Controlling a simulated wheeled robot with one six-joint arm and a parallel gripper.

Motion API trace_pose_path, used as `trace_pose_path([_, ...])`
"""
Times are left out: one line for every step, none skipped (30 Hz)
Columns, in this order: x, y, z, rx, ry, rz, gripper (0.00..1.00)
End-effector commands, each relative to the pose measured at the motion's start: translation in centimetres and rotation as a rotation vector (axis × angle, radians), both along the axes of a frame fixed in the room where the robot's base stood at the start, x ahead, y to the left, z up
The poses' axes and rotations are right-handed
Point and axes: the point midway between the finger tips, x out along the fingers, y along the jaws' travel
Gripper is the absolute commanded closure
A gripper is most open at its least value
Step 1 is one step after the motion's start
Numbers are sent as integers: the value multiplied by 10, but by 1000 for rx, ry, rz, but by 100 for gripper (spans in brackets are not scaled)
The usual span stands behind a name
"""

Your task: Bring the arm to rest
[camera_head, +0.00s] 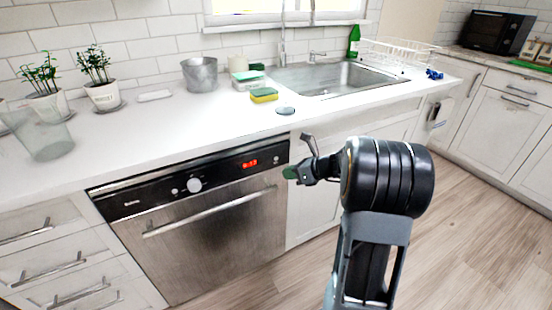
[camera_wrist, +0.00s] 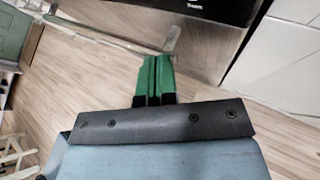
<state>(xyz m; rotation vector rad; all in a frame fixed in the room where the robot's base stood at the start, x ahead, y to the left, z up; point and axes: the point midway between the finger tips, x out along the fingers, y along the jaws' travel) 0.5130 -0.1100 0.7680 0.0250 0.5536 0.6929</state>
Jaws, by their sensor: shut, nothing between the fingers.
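My gripper (camera_head: 291,173) is in front of the right end of the dishwasher, below the counter edge. In the wrist view my gripper's green fingertips (camera_wrist: 154,76) are shut together with nothing between them. My arm is bent, with its dark elbow on the right of the head view. In the wrist view the fingers show against the wood floor (camera_wrist: 90,75), with a metal bar handle (camera_wrist: 120,43) beyond them.
The dishwasher (camera_head: 215,225) with its bar handle is under the white counter (camera_head: 170,130). Plants, a metal bucket (camera_head: 199,75), sponges (camera_head: 264,95) and a sink (camera_head: 335,78) are on the counter. The wood floor (camera_head: 460,235) at right is clear.

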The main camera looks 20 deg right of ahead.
Motion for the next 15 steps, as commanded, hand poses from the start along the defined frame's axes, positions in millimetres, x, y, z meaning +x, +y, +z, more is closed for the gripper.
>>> trace_pose_path([0,0,0,0,0,0,100])
trace_pose_path([0,0,0,0,0,0,100])
trace_pose_path([0,0,0,0,0,0,100])
trace_pose_path([0,0,0,0,0,0,100])
trace_pose_path([0,0,0,-1,0,2,100])
trace_pose_path([-1,2,3,-8,-2,9,100])
trace_pose_path([-2,4,7,-20,-7,21,100])
trace_pose_path([-4,8,12,-39,-13,41,100])
trace_pose_path([-8,16,21,-78,-23,81,100])
trace_pose_path([-13,23,30,-120,-36,122,100])
trace_pose_path([-18,32,41,-169,-52,175,100])
trace_pose_path([-28,45,57,-249,-81,259,100])
trace_pose_path([-37,55,70,-318,-105,334,100])
trace_pose_path([-47,66,83,-391,-133,416,100])
trace_pose_path([-62,79,101,-496,-176,536,100])
